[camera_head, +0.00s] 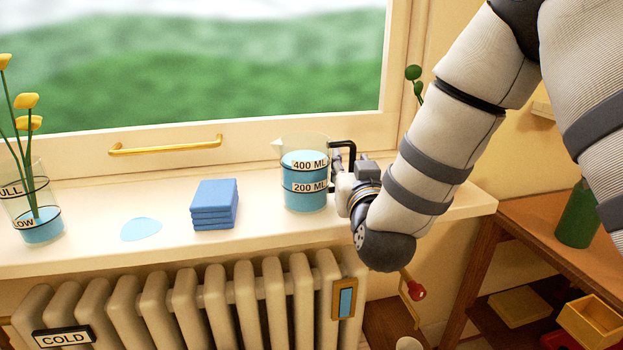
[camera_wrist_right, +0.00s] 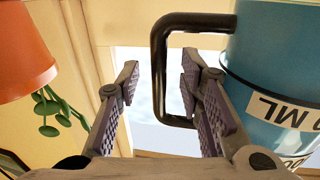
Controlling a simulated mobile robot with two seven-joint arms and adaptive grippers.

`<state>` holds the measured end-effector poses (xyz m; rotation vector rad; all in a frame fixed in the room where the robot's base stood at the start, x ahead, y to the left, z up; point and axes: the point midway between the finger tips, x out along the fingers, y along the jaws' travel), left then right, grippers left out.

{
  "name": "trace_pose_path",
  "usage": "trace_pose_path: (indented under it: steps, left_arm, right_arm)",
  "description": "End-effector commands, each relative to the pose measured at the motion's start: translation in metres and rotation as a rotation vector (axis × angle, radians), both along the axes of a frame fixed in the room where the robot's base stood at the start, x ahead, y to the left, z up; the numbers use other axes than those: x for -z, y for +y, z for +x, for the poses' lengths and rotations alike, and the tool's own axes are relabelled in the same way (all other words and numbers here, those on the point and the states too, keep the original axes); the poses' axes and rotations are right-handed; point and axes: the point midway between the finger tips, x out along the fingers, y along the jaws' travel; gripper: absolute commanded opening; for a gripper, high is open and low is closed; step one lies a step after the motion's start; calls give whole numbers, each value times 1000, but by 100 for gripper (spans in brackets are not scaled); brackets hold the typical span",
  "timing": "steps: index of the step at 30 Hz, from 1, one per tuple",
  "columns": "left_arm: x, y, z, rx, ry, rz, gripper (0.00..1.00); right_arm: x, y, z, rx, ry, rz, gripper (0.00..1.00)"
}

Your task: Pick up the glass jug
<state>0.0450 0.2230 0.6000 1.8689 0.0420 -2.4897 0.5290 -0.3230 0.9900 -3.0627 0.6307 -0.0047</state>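The glass jug (camera_head: 305,180) stands upright on the windowsill (camera_head: 100,190). It holds blue liquid and has 400 ML and 200 ML labels. Its black handle (camera_head: 347,146) is on its right side. My right gripper (camera_head: 345,172) is at the handle, just right of the jug. In the right wrist view my right gripper (camera_wrist_right: 158,82) is open, with the handle's upright bar (camera_wrist_right: 158,70) between its two fingers and gaps showing. The jug body (camera_wrist_right: 275,60) is at the right there. My left gripper is not in view.
Folded blue cloths (camera_head: 214,204) lie left of the jug, with a blue puddle (camera_head: 141,229) beyond. A flower vase (camera_head: 40,215) is at the far left. A radiator (camera_head: 200,305) is below the sill. An orange pot (camera_wrist_right: 22,55) hangs near my wrist.

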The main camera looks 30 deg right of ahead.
Motion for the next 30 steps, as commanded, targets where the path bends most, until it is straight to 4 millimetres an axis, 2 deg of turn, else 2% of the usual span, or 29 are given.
trace_pose_path:
  steps: [4,6,9,23,26,30]
  left_arm:
    - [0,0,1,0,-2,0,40]
    - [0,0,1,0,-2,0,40]
    - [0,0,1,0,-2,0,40]
    - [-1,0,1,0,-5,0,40]
    - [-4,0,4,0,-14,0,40]
    - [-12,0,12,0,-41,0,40]
  right_arm:
    - [-1,0,0,0,0,0,34]
    - [-1,0,-1,0,0,0,18]
    - [-1,0,-1,0,0,0,0]
    - [-5,1,-1,0,-4,0,0]
    - [-16,1,-1,0,-9,0,0]
    - [-45,3,-3,-3,-16,1,0]
